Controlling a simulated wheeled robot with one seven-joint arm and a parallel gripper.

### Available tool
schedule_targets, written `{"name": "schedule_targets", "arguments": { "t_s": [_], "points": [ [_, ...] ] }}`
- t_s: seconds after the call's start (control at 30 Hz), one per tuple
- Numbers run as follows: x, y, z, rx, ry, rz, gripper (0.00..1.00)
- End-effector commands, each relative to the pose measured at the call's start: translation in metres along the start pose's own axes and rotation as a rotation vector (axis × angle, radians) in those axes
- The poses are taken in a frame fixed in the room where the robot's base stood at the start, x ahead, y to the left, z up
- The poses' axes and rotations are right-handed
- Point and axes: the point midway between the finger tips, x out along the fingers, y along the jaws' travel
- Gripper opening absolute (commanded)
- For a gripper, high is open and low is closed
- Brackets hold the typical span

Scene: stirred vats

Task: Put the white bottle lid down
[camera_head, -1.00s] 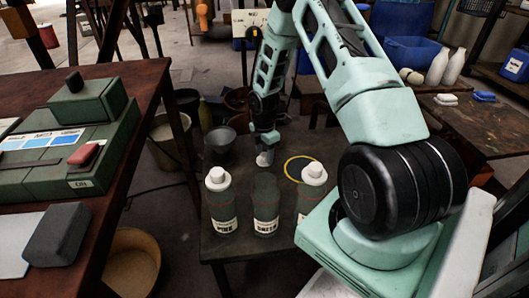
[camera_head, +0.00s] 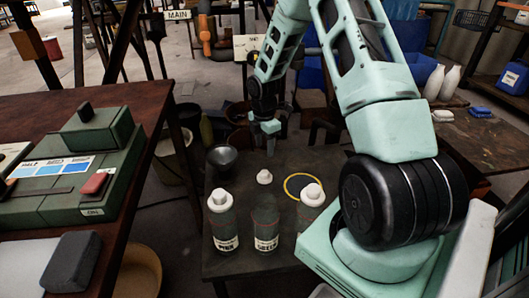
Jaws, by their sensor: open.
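The white bottle lid (camera_head: 264,177) rests on the dark table (camera_head: 222,262), behind the middle bottle. My gripper (camera_head: 270,143) is open and empty above and slightly behind the lid, apart from it. Three bottles stand upright in a row near the table's front. The left bottle (camera_head: 223,222) and the right bottle (camera_head: 310,207) have white caps. The middle bottle (camera_head: 264,228) has no white cap and looks dark at the top. The fine gap between my fingertips is small in this view.
A yellow ring (camera_head: 287,186) lies right of the lid, partly behind the right bottle. A dark bowl (camera_head: 222,157) stands at the table's back left. A bench with a green control box (camera_head: 75,160) is at left. My arm covers the right side.

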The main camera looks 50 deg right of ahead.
Motion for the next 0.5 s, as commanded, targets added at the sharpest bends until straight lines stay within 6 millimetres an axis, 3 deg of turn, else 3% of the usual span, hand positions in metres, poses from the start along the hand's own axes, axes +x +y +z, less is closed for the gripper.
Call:
{"name": "schedule_targets", "arguments": {
  "t_s": [0.13, 0.23, 0.37, 0.4, 0.5],
  "points": [
    [-0.014, 0.000, -0.010, 0.005, 0.001, 0.002, 0.50],
    [-0.035, -0.003, -0.049, 0.039, 0.006, 0.008, 0.50],
    [-0.081, -0.029, -0.141, 0.145, 0.019, 0.017, 0.50],
    [-0.096, -0.045, -0.172, 0.186, 0.024, 0.017, 0.50],
    [-0.129, -0.097, -0.238, 0.299, 0.035, 0.014, 0.50]
  ]
}}
